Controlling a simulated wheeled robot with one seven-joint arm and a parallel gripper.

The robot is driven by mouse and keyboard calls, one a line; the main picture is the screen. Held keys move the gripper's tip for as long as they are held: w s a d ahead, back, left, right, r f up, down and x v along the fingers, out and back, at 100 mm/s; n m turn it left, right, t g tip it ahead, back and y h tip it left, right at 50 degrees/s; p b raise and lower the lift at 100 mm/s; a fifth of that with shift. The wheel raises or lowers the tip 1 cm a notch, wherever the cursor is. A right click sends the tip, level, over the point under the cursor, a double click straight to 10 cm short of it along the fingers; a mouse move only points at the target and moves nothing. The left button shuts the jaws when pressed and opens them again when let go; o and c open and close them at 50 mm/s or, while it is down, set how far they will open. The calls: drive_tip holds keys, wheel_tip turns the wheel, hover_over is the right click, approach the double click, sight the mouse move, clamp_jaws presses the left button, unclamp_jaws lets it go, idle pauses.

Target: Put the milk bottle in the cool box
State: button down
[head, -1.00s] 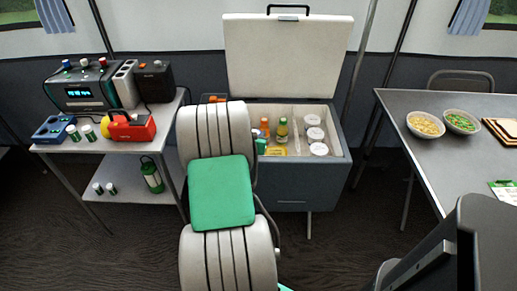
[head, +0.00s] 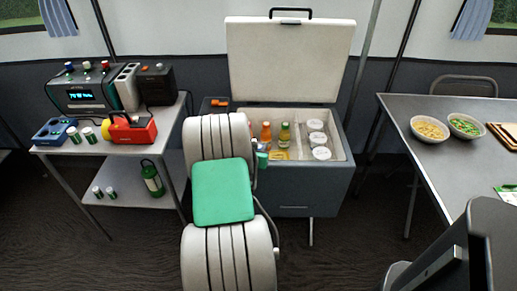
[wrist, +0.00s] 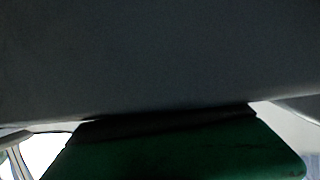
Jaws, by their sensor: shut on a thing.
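The cool box (head: 300,190) stands open in the middle of the head view, its lid raised at the back. Inside it are orange bottles (head: 266,132), a green-yellow bottle (head: 284,136), white-lidded tubs (head: 320,140) and a yellow pack. My arm covers the box's left part. Only a small teal and grey bit of my gripper (head: 262,158) shows past the arm, at the box's front left. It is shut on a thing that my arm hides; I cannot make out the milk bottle. In the wrist view a dark grey surface fills the top, with a dark green shape below.
A side table (head: 120,150) at left holds a power unit (head: 82,90), a red box (head: 133,129) and cans; a green lantern (head: 152,178) stands on its shelf. A table at right (head: 440,165) carries two bowls (head: 430,129). The raised lid (head: 288,60) rises behind the opening.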

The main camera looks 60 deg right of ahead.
drive_tip(key=shift+f, duration=0.2)
drive_tip(key=c, duration=1.1)
unclamp_jaws()
drive_tip(key=shift+a+f, duration=0.15)
drive_tip(key=shift+f, duration=0.05)
drive_tip(key=shift+o, duration=0.4)
drive_tip(key=shift+s+f, duration=0.1)
drive_tip(key=shift+f, duration=0.05)
drive_tip(key=shift+a, duration=0.1)
drive_tip(key=shift+r+p, duration=0.45)
drive_tip(key=shift+p, duration=0.15)
drive_tip(key=r+p+v, duration=0.1)
drive_tip(key=v, duration=1.1)
drive_tip(key=shift+d, duration=0.2)
